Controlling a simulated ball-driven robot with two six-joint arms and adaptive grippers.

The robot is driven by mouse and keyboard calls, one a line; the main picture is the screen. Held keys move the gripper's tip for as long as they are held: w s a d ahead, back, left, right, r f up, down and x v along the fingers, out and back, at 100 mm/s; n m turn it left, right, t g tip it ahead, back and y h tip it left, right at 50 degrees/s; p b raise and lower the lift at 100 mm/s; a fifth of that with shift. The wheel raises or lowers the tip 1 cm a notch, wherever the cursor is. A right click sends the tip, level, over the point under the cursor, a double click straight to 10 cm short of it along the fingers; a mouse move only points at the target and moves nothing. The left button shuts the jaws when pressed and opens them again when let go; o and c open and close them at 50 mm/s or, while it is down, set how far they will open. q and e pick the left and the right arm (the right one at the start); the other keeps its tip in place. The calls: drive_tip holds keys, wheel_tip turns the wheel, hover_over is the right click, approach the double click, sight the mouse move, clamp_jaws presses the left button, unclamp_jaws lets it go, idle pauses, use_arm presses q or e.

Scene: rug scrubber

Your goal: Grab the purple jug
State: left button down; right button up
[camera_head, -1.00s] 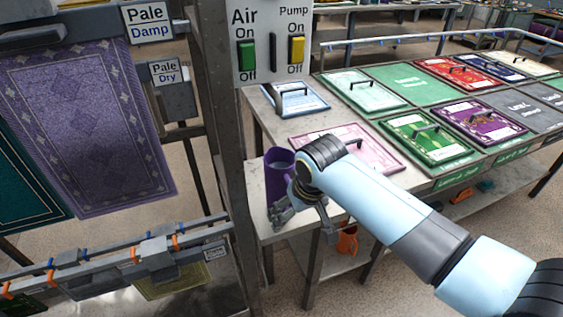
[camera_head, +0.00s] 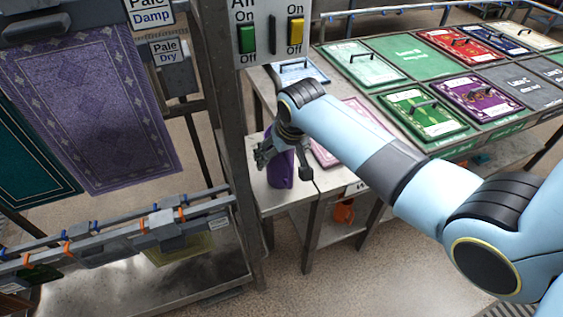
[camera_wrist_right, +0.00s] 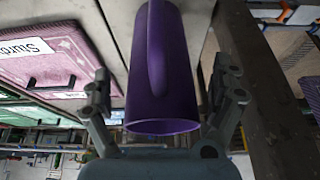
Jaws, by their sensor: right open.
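The purple jug (camera_head: 281,170) stands on the near left corner of the table in the head view, partly hidden behind my right gripper (camera_head: 284,162). In the right wrist view the jug (camera_wrist_right: 178,75) fills the middle, with its handle facing the camera and its rim toward the bottom of the picture. My right gripper (camera_wrist_right: 163,95) is open, with one finger on each side of the jug. I cannot tell whether a finger touches it. My left gripper is not in view.
A metal post (camera_head: 226,150) stands close to the left of the jug. A pink panel (camera_head: 325,152) lies on the table beside it. Green (camera_head: 424,115) and purple (camera_head: 486,98) panels lie further right. A purple rug (camera_head: 95,110) hangs at the left.

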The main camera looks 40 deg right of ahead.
drive_tip(key=shift+w+f, duration=0.2)
drive_tip(key=shift+f, duration=0.35)
drive_tip(key=c, duration=1.6)
drive_tip(key=shift+c, duration=0.4)
drive_tip(key=shift+r, duration=0.15)
